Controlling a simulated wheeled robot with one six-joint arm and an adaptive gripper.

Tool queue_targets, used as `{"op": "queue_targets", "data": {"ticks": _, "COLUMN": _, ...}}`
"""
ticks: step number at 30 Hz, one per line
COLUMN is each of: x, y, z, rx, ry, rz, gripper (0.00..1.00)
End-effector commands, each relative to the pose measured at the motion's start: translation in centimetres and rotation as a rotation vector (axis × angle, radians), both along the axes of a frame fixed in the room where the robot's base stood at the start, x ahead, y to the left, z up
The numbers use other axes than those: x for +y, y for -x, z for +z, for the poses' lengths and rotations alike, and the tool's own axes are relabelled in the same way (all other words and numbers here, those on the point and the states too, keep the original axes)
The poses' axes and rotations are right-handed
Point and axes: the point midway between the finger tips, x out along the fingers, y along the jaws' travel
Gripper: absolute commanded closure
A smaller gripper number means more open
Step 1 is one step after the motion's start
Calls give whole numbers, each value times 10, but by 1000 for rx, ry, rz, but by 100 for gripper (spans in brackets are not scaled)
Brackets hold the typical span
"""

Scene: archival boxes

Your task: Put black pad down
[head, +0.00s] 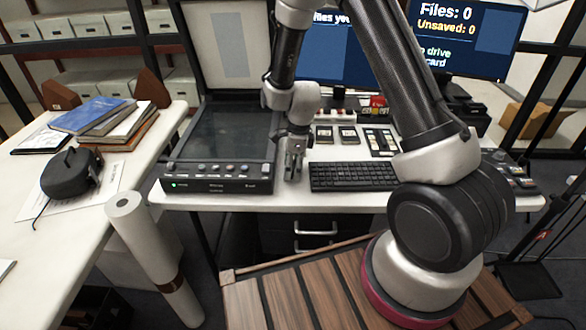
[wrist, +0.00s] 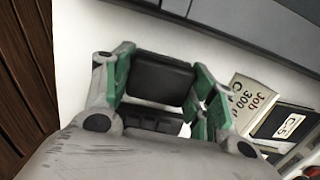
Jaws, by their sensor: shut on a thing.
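My gripper (head: 293,172) points down over the white desk, in the gap between the flatbed scanner and the keyboard. In the wrist view my gripper (wrist: 160,85) has its green-lined fingers closed on either side of the black pad (wrist: 160,78). The pad is a small dark block, with the white desk top seen around and beyond it. In the head view I cannot make out the pad apart from the gripper. I cannot tell whether its underside touches the desk.
The scanner (head: 218,178) with its raised lid stands left of my gripper, the keyboard (head: 352,176) right. Small framed cards (head: 348,134) and a control panel lie behind. A side table (head: 60,245) at left holds books (head: 95,118) and a black device (head: 72,172).

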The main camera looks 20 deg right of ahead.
Motion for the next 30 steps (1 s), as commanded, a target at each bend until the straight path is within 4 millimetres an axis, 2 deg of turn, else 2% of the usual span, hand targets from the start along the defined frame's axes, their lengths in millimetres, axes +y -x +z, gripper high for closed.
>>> {"op": "queue_targets", "data": {"ticks": 2, "x": 0, "y": 0, "z": -8, "rx": 1, "ry": 1, "rz": -2, "gripper": 74}}
{"op": "queue_targets", "data": {"ticks": 12, "x": 0, "y": 0, "z": -11, "rx": 0, "ry": 0, "rz": -1, "gripper": 74}}
{"op": "queue_targets", "data": {"ticks": 13, "x": 0, "y": 0, "z": -10, "rx": -1, "ry": 0, "rz": -1, "gripper": 38}}
{"op": "queue_targets", "data": {"ticks": 15, "x": 0, "y": 0, "z": -10, "rx": 0, "ry": 0, "rz": -1, "gripper": 25}}
{"op": "queue_targets", "data": {"ticks": 16, "x": 0, "y": 0, "z": -10, "rx": 0, "ry": 0, "rz": -1, "gripper": 22}}
{"op": "queue_targets", "data": {"ticks": 26, "x": 0, "y": 0, "z": -9, "rx": 0, "ry": 0, "rz": 0, "gripper": 22}}
{"op": "queue_targets", "data": {"ticks": 30, "x": -1, "y": 0, "z": 4, "rx": -4, "ry": -1, "rz": 1, "gripper": 22}}
